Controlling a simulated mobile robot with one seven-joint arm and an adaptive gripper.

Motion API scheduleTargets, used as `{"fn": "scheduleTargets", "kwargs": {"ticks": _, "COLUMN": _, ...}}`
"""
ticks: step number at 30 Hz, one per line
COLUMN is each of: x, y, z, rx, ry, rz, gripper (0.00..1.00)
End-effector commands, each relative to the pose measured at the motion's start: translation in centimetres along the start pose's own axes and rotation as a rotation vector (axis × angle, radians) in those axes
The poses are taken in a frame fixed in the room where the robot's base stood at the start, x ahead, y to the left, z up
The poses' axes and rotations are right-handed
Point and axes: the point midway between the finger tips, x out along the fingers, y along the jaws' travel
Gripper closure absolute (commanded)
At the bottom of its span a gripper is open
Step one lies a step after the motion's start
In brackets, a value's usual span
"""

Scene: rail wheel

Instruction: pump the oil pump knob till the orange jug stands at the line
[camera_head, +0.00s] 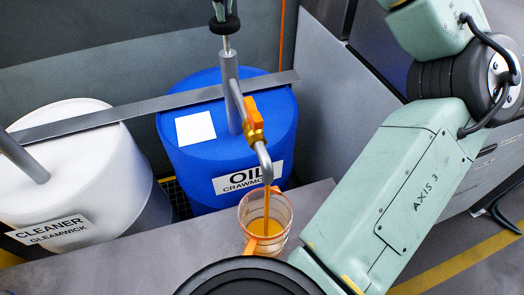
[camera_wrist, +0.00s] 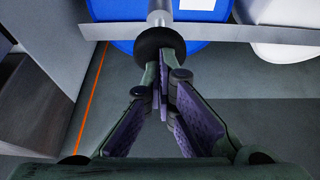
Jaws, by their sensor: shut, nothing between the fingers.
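The black oil pump knob (camera_head: 225,25) sits atop a metal rod above the pump tube (camera_head: 229,75) on the blue OIL drum (camera_head: 215,145). It shows in the wrist view (camera_wrist: 160,42) too. My gripper (camera_wrist: 163,82) is shut and empty, its fingertips right at the knob; I cannot tell whether they touch it. The head view shows only a bit of the fingers at its top edge. The clear jug with orange trim (camera_head: 283,212) stands upright under the spout (camera_head: 264,160). A thin stream of amber oil falls into it. Oil fills its lower part; I cannot make out the line clearly.
A white CLEANER drum (camera_head: 85,165) stands left of the blue drum. A flat metal bar (camera_head: 150,108) crosses both drums. The jug stands on a grey ledge (camera_head: 120,262). A grey panel (camera_head: 345,105) rises right of the blue drum. My arm covers much of the right side.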

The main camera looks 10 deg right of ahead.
Motion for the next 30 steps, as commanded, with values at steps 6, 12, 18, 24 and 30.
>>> {"fn": "scheduleTargets", "kwargs": {"ticks": 6, "x": 1.3, "y": 0.0, "z": 0.6, "rx": 0.000, "ry": -0.004, "rz": 0.000, "gripper": 1.00}}
{"fn": "scheduleTargets", "kwargs": {"ticks": 12, "x": 2.2, "y": 0.1, "z": 1.0, "rx": 0.000, "ry": -0.004, "rz": 0.001, "gripper": 1.00}}
{"fn": "scheduleTargets", "kwargs": {"ticks": 18, "x": 3.2, "y": 0.0, "z": 1.4, "rx": -0.001, "ry": -0.005, "rz": 0.001, "gripper": 1.00}}
{"fn": "scheduleTargets", "kwargs": {"ticks": 24, "x": 3.0, "y": 0.0, "z": 1.4, "rx": 0.000, "ry": -0.005, "rz": 0.001, "gripper": 1.00}}
{"fn": "scheduleTargets", "kwargs": {"ticks": 30, "x": 2.6, "y": 0.0, "z": 1.2, "rx": -0.001, "ry": -0.005, "rz": 0.001, "gripper": 1.00}}
